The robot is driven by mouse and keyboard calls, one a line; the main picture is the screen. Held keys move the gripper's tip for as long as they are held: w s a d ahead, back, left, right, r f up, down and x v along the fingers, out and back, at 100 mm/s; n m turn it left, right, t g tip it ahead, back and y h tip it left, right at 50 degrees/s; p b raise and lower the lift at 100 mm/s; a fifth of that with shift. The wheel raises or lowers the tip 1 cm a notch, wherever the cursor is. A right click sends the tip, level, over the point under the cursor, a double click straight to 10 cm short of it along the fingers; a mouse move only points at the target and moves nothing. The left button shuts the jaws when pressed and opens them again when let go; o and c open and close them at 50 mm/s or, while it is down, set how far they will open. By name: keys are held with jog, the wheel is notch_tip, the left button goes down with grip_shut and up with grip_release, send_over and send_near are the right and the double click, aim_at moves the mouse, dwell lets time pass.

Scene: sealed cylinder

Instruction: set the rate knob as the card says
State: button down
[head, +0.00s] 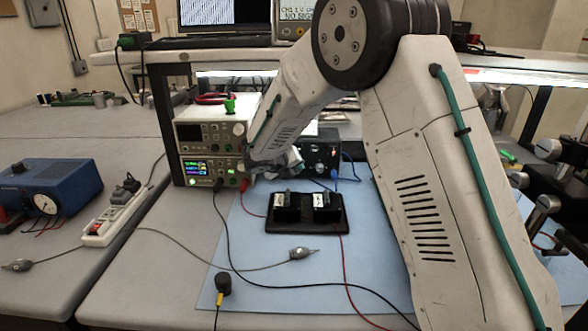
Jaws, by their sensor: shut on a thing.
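My gripper (285,163) reaches down in front of the left part of a small black box (326,152) at the back of the blue mat. Its jaws are small here and partly covered by my own arm. They are shut at the box's front, on what looks like the rate knob, which is hidden behind them. The box's uncovered right part shows a small red light and pale marks too small to read. I cannot make out a readable card or the knob's setting.
Two stacked bench instruments (210,150) stand left of my gripper. A black base with two labelled blocks (305,228) lies in front on the blue mat (270,262). Loose cables cross the mat. A power strip (108,218) and blue meter box (48,190) are left. A shelf (205,57) hangs above.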

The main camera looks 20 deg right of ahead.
jog(key=m+y, duration=0.1)
jog(key=y, duration=0.1)
jog(key=d+m+y, duration=0.1)
jog(key=shift+s+r+t+y, duration=0.15)
jog(key=shift+t+y, duration=0.15)
jog(key=shift+y, duration=0.1)
jog(key=shift+d+m+t+y, duration=0.1)
jog(key=shift+m+t+y, duration=0.3)
jog(key=shift+m+y, duration=0.55)
jog(key=shift+y, duration=0.35)
jog(key=c, duration=1.2)
grip_release()
jog(key=shift+c, duration=0.2)
jog(key=shift+s+r, duration=0.1)
jog(key=shift+s, duration=0.05)
jog(key=v, duration=0.7)
jog(key=shift+s+r, duration=0.15)
jog(key=shift+s, duration=0.1)
